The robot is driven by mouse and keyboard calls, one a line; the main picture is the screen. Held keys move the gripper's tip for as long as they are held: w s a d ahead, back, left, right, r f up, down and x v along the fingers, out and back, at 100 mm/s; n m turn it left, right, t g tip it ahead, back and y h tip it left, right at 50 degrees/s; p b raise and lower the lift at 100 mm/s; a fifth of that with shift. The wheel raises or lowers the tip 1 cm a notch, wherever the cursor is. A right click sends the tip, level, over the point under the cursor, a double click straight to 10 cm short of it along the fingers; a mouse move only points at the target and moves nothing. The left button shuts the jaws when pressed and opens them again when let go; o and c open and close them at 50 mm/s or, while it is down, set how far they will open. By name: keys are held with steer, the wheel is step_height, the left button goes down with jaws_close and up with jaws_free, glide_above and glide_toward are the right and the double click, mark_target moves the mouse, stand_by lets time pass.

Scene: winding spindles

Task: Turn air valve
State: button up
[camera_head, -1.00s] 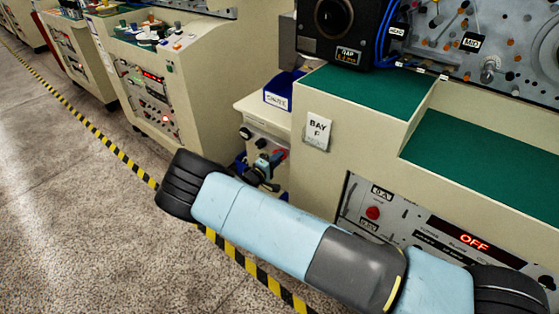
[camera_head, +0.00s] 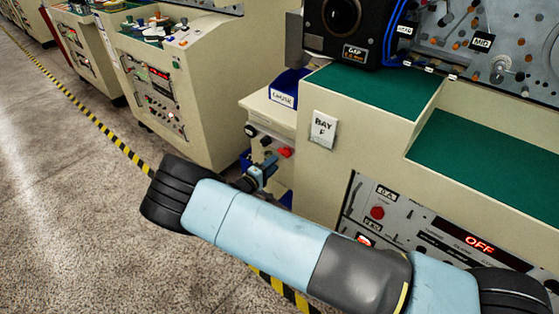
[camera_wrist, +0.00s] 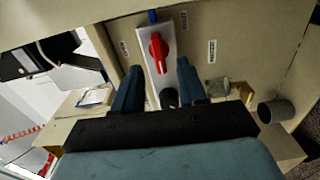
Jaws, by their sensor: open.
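The air valve has a red handle (camera_wrist: 157,52) on a pale metal plate in the wrist view. The handle lies roughly along the plate's length. In the head view, a small red part (camera_head: 286,152), likely the same handle, shows low between the bays. My gripper (camera_wrist: 160,80) is open, with one blue finger on each side of the plate in the picture. The handle appears ahead of the fingertips, and I see no contact. My gripper also shows in the head view (camera_head: 264,170), partly hidden behind my arm, just left of the red part.
The Bay F cabinet (camera_head: 372,140) stands close on the right, with a red button and an OFF display (camera_head: 480,241). A blue bin (camera_head: 288,90) sits above the valve area. A grey cup (camera_wrist: 276,111) is at right in the wrist view. Open floor lies left.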

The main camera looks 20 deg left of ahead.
steer(key=v, duration=0.7)
steer(key=shift+s, duration=0.2)
steer(key=shift+s+f, duration=0.1)
